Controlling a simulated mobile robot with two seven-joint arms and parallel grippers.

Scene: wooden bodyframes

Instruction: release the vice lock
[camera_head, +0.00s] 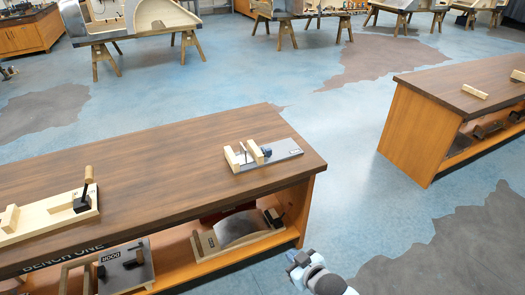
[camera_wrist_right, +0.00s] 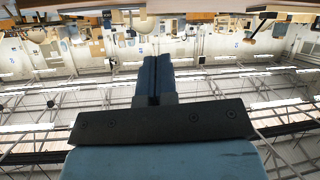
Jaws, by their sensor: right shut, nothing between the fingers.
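At the left of the same bench, a pale board (camera_head: 35,222) carries a black block with an upright wooden-handled lever (camera_head: 89,180). My right gripper (camera_head: 292,257) is low in front of the bench's right end, apart from the vice. In the right wrist view its dark blue fingers (camera_wrist_right: 154,68) are together and empty. My left gripper is out of view.
The shelf under the bench holds a curved metal panel on a wooden frame (camera_head: 238,228) and other fixtures. A second bench (camera_head: 440,110) stands at the right, with open blue floor (camera_head: 345,165) between. Wooden trestles (camera_head: 100,62) stand at the back.

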